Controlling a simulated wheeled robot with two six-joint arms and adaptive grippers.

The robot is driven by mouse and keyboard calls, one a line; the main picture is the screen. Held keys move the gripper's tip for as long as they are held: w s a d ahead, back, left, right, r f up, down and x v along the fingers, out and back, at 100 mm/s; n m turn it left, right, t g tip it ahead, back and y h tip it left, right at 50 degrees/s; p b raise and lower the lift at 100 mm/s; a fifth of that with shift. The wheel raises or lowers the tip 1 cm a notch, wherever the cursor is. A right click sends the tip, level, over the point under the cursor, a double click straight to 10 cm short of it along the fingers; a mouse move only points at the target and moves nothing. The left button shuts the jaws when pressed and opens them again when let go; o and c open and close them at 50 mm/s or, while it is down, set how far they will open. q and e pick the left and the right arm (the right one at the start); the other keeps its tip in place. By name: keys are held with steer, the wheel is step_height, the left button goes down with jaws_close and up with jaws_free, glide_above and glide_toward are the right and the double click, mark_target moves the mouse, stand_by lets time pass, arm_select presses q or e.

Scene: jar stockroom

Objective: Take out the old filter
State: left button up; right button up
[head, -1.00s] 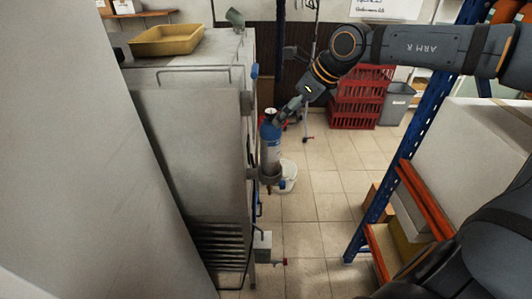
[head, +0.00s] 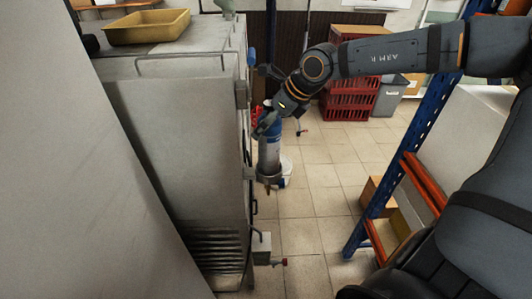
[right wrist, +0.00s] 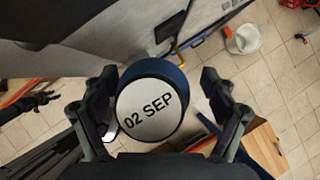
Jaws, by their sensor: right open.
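The filter (head: 268,152) is an upright blue and pale cylinder at the right side of the large grey cabinet (head: 165,140). A grey holder (head: 268,177) is around its lower end. In the right wrist view the filter's round white top (right wrist: 148,110) reads "02 SEP", with a blue rim. My right gripper (head: 268,122) is at the filter's upper end. In the right wrist view its open fingers (right wrist: 157,80) stand on either side of the filter, with gaps visible.
A yellow tray (head: 147,27) sits on top of the cabinet. A blue-posted shelf (head: 408,160) stands at the right. A white bucket (right wrist: 243,39) is on the floor behind the filter. Red crates (head: 350,100) and a grey bin (head: 391,97) stand at the back.

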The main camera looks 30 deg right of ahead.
steer(key=shift+s+a+r, duration=0.1)
steer(key=shift+s+r, duration=0.1)
steer(key=shift+s, duration=0.05)
steer(key=shift+s+r, duration=0.15)
steer(key=shift+s, duration=0.2)
steer(key=shift+c, duration=1.1)
steer(key=shift+s+r, duration=0.1)
steer(key=shift+s, duration=0.1)
steer(key=shift+c, duration=2.5)
steer(key=shift+w, duration=0.2)
steer(key=shift+c, duration=1.2)
steer(key=shift+w+f, duration=0.1)
steer(key=shift+f, duration=0.1)
steer(key=shift+c, duration=1.2)
jaws_close()
arm_select(q)
steer(key=shift+s+a, duration=0.1)
steer(key=shift+s, duration=0.2)
steer(key=shift+r, duration=0.1)
